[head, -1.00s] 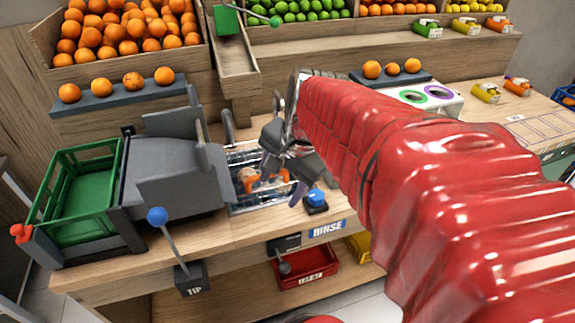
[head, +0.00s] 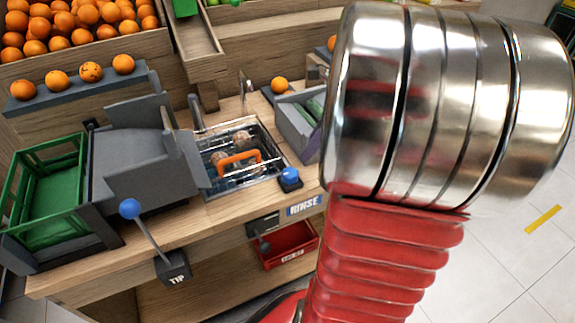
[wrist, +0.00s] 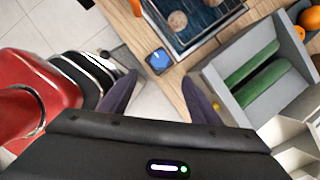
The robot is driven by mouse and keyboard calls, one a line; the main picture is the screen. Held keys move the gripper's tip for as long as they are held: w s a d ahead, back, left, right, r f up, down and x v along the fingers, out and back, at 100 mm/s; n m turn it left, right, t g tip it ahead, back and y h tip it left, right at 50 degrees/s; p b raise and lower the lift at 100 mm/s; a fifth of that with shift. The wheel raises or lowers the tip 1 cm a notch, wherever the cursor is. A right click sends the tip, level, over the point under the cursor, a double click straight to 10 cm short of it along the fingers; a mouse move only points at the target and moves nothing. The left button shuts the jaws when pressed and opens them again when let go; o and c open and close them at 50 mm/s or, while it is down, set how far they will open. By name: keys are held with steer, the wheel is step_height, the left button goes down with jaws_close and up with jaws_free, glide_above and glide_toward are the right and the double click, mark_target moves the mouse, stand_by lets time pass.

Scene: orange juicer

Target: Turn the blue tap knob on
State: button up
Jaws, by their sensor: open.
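The blue tap knob (head: 290,175) sits on a small dark block at the front right of the sink basin (head: 240,165), above the RINSE label. The knob also shows in the wrist view (wrist: 158,58), near the top centre. My gripper (wrist: 159,78) is open and empty, its two dark purple fingers spread. In the wrist view the knob lies beyond the fingertips, between them in the picture and apart from both. In the head view my arm's silver and red links hide most of the gripper. The basin holds water, oranges and an orange handle.
A grey box with green slats (head: 300,125) stands right of the basin, close to my right finger in the wrist view. The TIP lever (head: 130,209) and green crate (head: 55,180) are at left. A red bin (head: 289,246) sits under the counter. White floor is open at right.

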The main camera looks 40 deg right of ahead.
mark_target(292, 173)
steer(key=shift+f, duration=0.1)
steer(key=x, duration=1.3)
steer(key=shift+w+a+f, duration=0.1)
steer(key=shift+w+f, duration=0.05)
steer(key=shift+f, duration=0.15)
steer(key=c, duration=1.1)
